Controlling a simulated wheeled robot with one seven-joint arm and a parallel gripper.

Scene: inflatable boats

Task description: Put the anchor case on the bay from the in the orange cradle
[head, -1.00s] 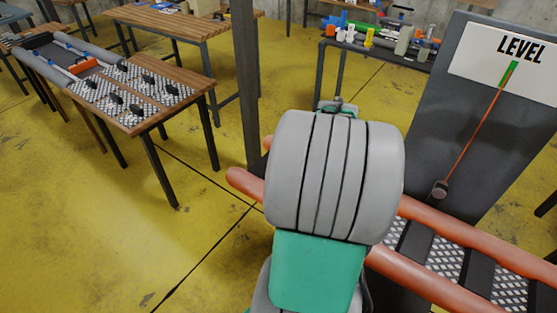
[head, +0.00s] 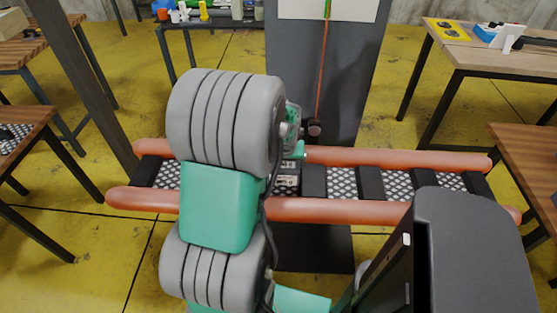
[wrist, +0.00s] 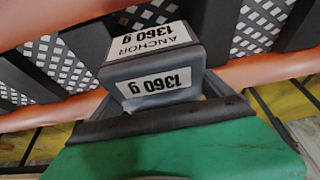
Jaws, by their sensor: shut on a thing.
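The anchor case (wrist: 155,65) is a dark grey box with white labels reading "ANCHOR 1360 g", large in the wrist view. My gripper (wrist: 165,122) is shut on it. In the head view the case (head: 287,180) shows just past my arm, over the middle of the orange cradle, partly hidden. The cradle has two orange tubes (head: 400,156) with white mesh and black cross straps between them, forming several bays. The bay behind my arm is hidden. I cannot tell whether the case touches the mesh or hangs above it.
A dark grey panel (head: 355,100) stands behind the cradle, with a red pointer line and dark weight (head: 314,128) hanging close to my gripper. Tables stand left, right and behind. A dark post (head: 75,80) rises at the left. Yellow floor lies between them.

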